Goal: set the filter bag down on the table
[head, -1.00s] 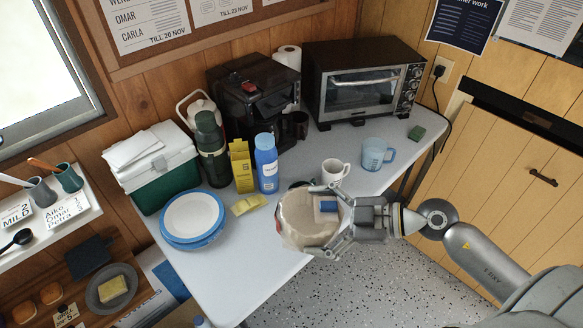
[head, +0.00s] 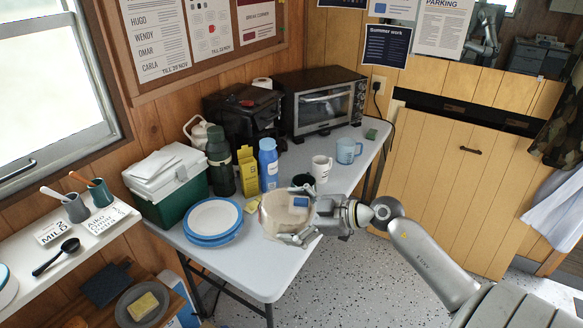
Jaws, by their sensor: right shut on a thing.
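The filter bag is a pale beige, rounded bag (head: 275,214) with a small blue-and-white patch. My right gripper (head: 300,216) is shut on it from the right, with fingers around its upper and lower sides. The bag shows over the front part of the light grey table (head: 260,275), to the right of the plates. I cannot tell whether its underside touches the table top. My left gripper is not in view.
Stacked blue and white plates (head: 212,221) stand left of the bag. A dark cup (head: 302,181), a white mug (head: 321,168) and a blue mug (head: 348,151) are behind it. A yellow carton (head: 248,173) and blue bottle (head: 268,164) stand farther back. Bare table lies in front.

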